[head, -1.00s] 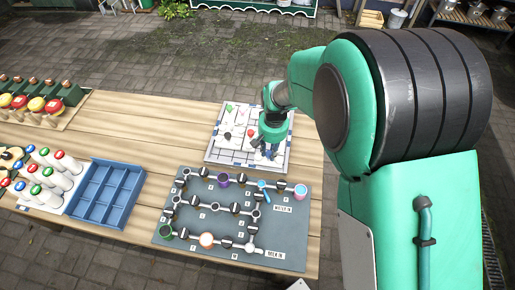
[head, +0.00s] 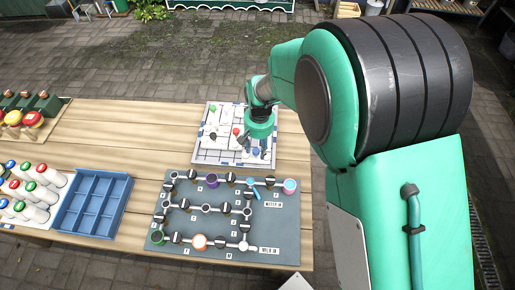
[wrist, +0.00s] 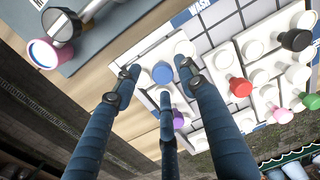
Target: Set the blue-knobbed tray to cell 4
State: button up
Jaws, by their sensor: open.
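The blue knob (wrist: 162,73) of a white tray shows in the wrist view between my fingers; it is a small blue spot in the head view (head: 256,151). The tray sits in a white board (head: 203,153) with blue edge marks, on the wooden table. My gripper (wrist: 159,80) is open above the blue knob, with fingers on either side of it. Contact cannot be told. In the head view my gripper (head: 255,147) is over the board's right part and hides some of it. No cell numbers are readable.
Red (wrist: 240,87), purple (wrist: 178,119), green (wrist: 311,101) and black (wrist: 296,40) knobs stand nearby on the board. A grey game mat (head: 285,222) with posts lies in front. A blue divided crate (head: 95,205) stands to the left. Bare wood (head: 150,150) lies left of the board.

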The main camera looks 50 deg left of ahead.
aim_at(258, 150)
notch_tip(258, 150, up, 11)
jog(key=shift+w, duration=0.2)
dwell(0.4)
jog(key=shift+d+r, duration=0.1)
dwell(0.4)
jog(key=w+d+r+m+t+y, duration=0.1)
jog(key=w+d+r, duration=0.45)
jog(key=d, duration=0.25)
jog(key=w+d+r+m, duration=0.1)
jog(key=w+d+r, duration=0.4)
jog(key=d+r, duration=0.15)
jog(key=w+d+r+m+t, duration=0.15)
jog(key=d+r, duration=0.35)
jog(key=d, duration=0.5)
jog(key=w+d+r+m, duration=0.15)
jog(key=d+r, duration=0.25)
jog(key=d, duration=0.7)
jog(key=s+d+r+m+t, duration=0.1)
jog(key=s+d+r, duration=0.15)
jog(key=d, duration=0.55)
jog(key=s+d+r+m+t, duration=0.1)
jog(key=s+d+r+m, duration=0.15)
jog(key=d, duration=0.65)
jog(key=s+d+f+m+t+h, duration=0.1)
jog(key=s+d+m, duration=0.1)
jog(key=s+d, duration=0.8)
jog(key=shift+s+d+b, duration=0.2)
jog(key=shift+d+b, duration=0.2)
jog(key=shift+d, duration=0.95)
